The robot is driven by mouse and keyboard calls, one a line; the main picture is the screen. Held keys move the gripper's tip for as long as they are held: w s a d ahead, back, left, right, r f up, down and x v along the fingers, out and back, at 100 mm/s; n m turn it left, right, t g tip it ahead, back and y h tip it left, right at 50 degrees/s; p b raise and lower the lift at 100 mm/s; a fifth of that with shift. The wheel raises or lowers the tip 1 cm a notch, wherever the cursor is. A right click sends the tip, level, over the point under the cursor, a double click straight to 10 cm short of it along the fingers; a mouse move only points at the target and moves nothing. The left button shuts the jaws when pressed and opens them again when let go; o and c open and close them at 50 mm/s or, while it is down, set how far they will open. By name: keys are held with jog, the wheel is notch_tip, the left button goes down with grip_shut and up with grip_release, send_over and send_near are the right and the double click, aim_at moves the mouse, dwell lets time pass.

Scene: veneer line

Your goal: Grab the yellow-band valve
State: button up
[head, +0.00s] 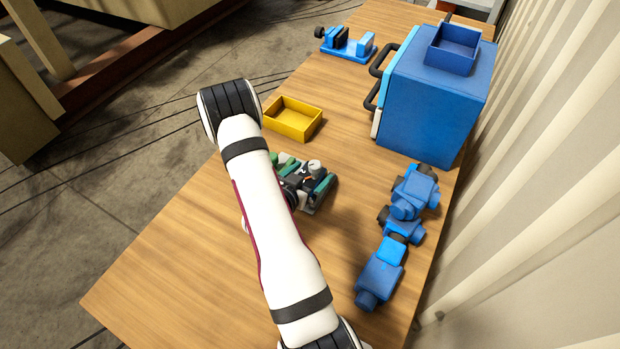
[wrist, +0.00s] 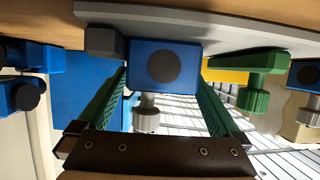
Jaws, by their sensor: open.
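I cannot make out a yellow band on any valve in either view. In the wrist view, a blue block-shaped piece (wrist: 164,64) with a dark round face sits between the green-padded fingers of my gripper (wrist: 163,82). A light grey ribbed cylinder (wrist: 146,115) hangs below it in the picture. The jaws are apart, with gaps showing beside the piece. A green valve-like piece (wrist: 248,88) is right of the fingers. In the head view, my gripper (head: 308,179) is over a small cluster at the table's middle, mostly hidden by my arm.
A yellow tray (head: 292,119) stands just beyond the cluster. Several blue valve-like pieces (head: 382,274) lie along the right edge. A large blue box (head: 425,112) with a small blue bin (head: 452,50) on top stands behind. A blue fixture (head: 347,47) is farther back. The wooden table's (head: 190,255) front is clear.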

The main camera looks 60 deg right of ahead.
grip_shut()
dwell(0.3)
jog(key=shift+r, duration=0.1)
